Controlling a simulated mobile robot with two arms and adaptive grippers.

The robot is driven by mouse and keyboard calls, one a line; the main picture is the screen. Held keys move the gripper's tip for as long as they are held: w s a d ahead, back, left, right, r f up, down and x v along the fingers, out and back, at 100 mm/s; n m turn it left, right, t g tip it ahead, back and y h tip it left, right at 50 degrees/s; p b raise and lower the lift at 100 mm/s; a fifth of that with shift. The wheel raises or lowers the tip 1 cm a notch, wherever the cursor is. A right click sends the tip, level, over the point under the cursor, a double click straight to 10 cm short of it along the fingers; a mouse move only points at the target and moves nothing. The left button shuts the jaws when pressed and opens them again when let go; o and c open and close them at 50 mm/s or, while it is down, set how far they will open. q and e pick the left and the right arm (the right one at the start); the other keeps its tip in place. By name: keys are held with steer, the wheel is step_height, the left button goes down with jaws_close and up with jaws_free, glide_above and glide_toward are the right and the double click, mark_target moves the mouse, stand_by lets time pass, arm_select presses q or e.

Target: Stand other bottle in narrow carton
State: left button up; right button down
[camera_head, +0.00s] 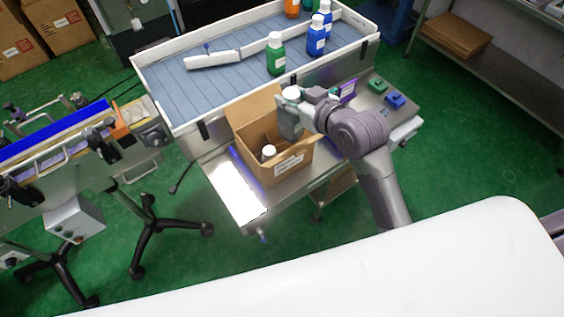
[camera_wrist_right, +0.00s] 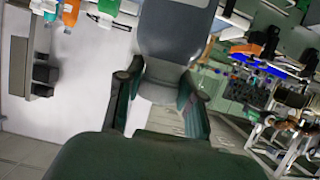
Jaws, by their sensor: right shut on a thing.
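The open brown carton (camera_head: 287,175) stands on the metal table, its flaps up. A bottle with a white cap (camera_head: 269,150) is inside it, its body mostly hidden by the walls. My right gripper (camera_head: 304,112) is shut on a grey bottle (camera_head: 289,123) with a white cap, at the carton's back right side. The bottle looks roughly upright; its lower end is near the carton opening, and I cannot tell how far inside it is. In the right wrist view the grey bottle (camera_wrist_right: 176,38) sits between the fingers (camera_wrist_right: 163,88). My left gripper is not in view.
A white-walled conveyor tray (camera_head: 222,88) behind holds green (camera_head: 275,54), blue (camera_head: 316,38) and orange bottles. Green (camera_head: 377,85) and blue (camera_head: 395,100) buttons are right of the carton. Another machine stands at the left.

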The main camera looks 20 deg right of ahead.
steer(key=w+d+n+g+y, duration=0.1)
steer(key=w+d+n+y, duration=0.15)
steer(key=w, duration=0.35)
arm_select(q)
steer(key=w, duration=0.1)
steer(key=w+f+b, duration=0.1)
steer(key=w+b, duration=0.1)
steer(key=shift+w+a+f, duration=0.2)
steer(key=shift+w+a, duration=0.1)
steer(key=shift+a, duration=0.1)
arm_select(e)
step_height(320, 180, down, 15)
steer(key=shift+w+d+m, duration=0.15)
steer(key=shift+d+m, duration=0.25)
steer(key=shift+m, duration=0.05)
steer(key=shift+f, duration=0.1)
